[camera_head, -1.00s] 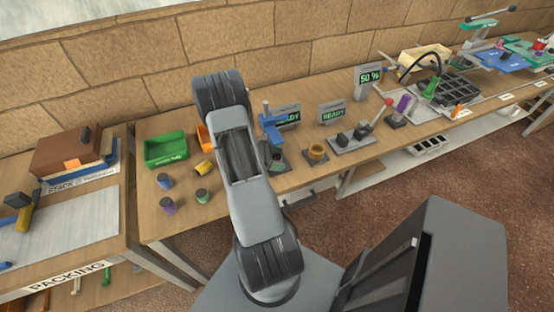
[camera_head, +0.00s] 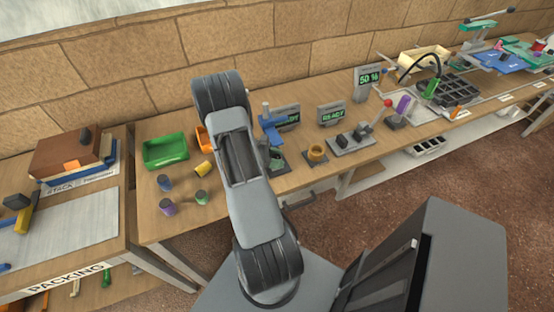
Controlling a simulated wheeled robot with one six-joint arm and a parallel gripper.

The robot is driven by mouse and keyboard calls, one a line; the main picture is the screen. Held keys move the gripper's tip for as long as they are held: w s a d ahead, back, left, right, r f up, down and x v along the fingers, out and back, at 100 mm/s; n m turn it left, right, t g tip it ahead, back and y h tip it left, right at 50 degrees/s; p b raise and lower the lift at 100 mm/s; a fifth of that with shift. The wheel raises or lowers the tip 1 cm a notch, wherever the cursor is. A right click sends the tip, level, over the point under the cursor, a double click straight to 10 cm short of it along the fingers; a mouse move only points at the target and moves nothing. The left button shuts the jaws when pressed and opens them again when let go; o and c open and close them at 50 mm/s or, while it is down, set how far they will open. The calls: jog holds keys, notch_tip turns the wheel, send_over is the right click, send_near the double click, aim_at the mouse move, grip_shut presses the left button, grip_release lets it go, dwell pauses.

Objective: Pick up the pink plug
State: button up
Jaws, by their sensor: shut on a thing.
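I see no clearly pink plug in the head view. Several short plugs stand or lie on the middle table: a blue-grey one (camera_head: 165,183), a purple one (camera_head: 168,207), a green one (camera_head: 201,198) and a yellow one (camera_head: 204,170). My arm rises in front of the table and covers part of it, just right of the yellow plug. My gripper is hidden behind my arm links, so its fingers and anything between them do not show.
A green bin (camera_head: 166,151) and a partly hidden orange bin (camera_head: 203,138) stand at the back. Right of my arm are a blue press (camera_head: 271,125), a brass-coloured ring fixture (camera_head: 316,153) and a red-knobbed lever fixture (camera_head: 352,140). A packing table (camera_head: 70,258) stands left.

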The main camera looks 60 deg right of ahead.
jog(key=shift+r, duration=0.65)
jog(key=shift+s+a+r+b, duration=0.15)
jog(key=shift+r+b, duration=0.05)
jog(key=shift+r, duration=0.3)
jog(key=shift+s+a+r+b, duration=0.1)
jog(key=shift+s+r+b, duration=0.05)
jog(key=shift+r, duration=0.3)
jog(key=s+a+p, duration=0.7)
jog(key=s+a, duration=0.3)
jog(key=s, duration=0.4)
jog(key=shift+p, duration=0.4)
jog(key=shift+w+a, duration=0.1)
jog(key=shift+w, duration=0.05)
